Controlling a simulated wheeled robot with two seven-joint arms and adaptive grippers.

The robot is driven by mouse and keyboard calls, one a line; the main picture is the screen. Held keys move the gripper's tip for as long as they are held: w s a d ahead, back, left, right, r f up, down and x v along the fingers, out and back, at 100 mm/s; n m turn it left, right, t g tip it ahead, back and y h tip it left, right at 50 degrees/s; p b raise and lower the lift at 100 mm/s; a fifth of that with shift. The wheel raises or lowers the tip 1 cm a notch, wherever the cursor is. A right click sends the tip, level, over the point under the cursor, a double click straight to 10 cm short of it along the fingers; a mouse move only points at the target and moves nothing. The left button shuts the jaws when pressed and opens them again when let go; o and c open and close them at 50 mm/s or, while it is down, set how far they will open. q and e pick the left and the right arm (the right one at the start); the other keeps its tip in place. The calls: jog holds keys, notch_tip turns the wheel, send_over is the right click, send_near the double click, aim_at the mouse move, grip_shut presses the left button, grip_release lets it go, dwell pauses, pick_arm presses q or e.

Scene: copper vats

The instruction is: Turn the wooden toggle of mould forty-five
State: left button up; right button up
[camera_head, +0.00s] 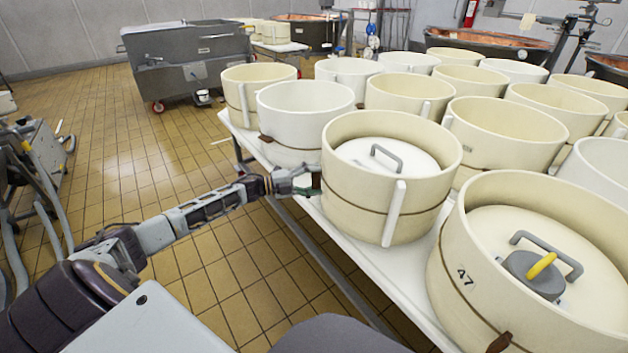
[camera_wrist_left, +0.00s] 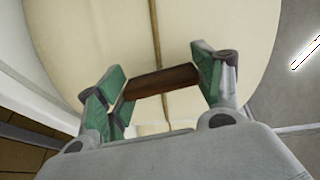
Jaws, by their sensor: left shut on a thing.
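The mould at my left gripper (camera_head: 308,182) is a cream round hoop (camera_head: 400,200) with a cord around it, a white lid and a grey handle. No number shows on it, so I cannot read whether it is forty-five. In the left wrist view, a brown wooden toggle (camera_wrist_left: 165,82) lies across the cord on the hoop's wall (camera_wrist_left: 90,35). My left gripper (camera_wrist_left: 155,92) is shut on the toggle, with a green pad at each end of it. In the head view the toggle is hidden at the fingers. My right gripper is not in view.
A mould marked 47 (camera_head: 461,277), with a grey weight (camera_head: 530,275) and yellow grip on its lid, stands front right. Several open moulds crowd the white table (camera_head: 345,245). A steel trolley (camera_head: 188,62) stands at the back.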

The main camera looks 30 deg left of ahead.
pick_arm(q)
jog(key=shift+m, duration=1.1)
jog(key=o, duration=1)
jog(key=shift+v, duration=5.95)
